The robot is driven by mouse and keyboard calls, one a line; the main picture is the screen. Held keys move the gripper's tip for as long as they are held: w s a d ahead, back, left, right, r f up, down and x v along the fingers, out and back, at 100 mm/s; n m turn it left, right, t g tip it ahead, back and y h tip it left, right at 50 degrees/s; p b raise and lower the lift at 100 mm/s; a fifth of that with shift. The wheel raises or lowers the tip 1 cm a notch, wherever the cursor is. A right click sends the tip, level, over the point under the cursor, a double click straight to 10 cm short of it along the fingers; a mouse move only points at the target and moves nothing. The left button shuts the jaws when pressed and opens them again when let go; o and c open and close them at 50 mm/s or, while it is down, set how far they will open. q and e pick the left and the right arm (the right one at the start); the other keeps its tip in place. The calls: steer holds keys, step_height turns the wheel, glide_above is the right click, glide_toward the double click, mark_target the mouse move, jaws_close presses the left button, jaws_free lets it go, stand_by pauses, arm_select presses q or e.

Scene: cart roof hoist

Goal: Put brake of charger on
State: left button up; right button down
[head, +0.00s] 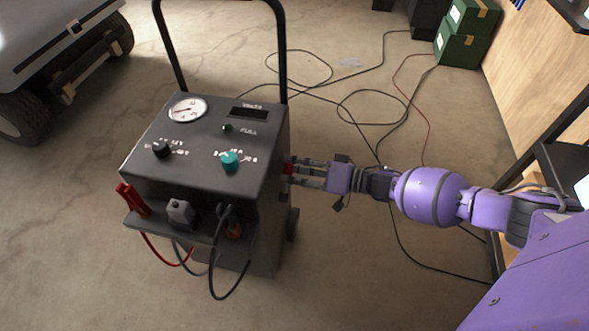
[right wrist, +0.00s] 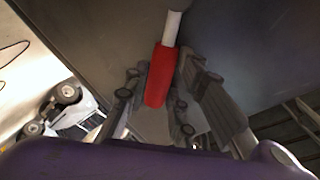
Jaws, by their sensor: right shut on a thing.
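The charger (head: 205,150) is a dark grey wheeled box with a gauge, knobs and a tall black handle, standing upright on the floor. Its brake lever has a red grip (right wrist: 160,76) on a pale rod, seen in the right wrist view. In the head view a small bit of the red grip shows at the charger's right side, at my right gripper (head: 303,172). My right gripper is shut on the red grip, with a finger on each side of it in the right wrist view (right wrist: 158,108). My left gripper is not in view.
A cart with dark tyres (head: 60,60) stands at the upper left. Black and red cables (head: 375,110) lie loose on the floor behind my right arm. Green boxes (head: 463,35) stand at the upper right by a wooden panel. Clamps and leads hang at the charger's front shelf.

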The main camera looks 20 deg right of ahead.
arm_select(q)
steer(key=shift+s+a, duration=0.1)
arm_select(e)
steer(key=shift+d, duration=0.1)
steer(key=c, duration=1.8)
jaws_free()
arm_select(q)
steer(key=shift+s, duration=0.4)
arm_select(e)
steer(key=o, duration=0.3)
steer(key=shift+o, duration=0.2)
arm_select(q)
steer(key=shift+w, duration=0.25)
arm_select(e)
steer(key=v, duration=1.2)
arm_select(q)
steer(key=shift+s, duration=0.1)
arm_select(e)
steer(key=shift+f, duration=0.15)
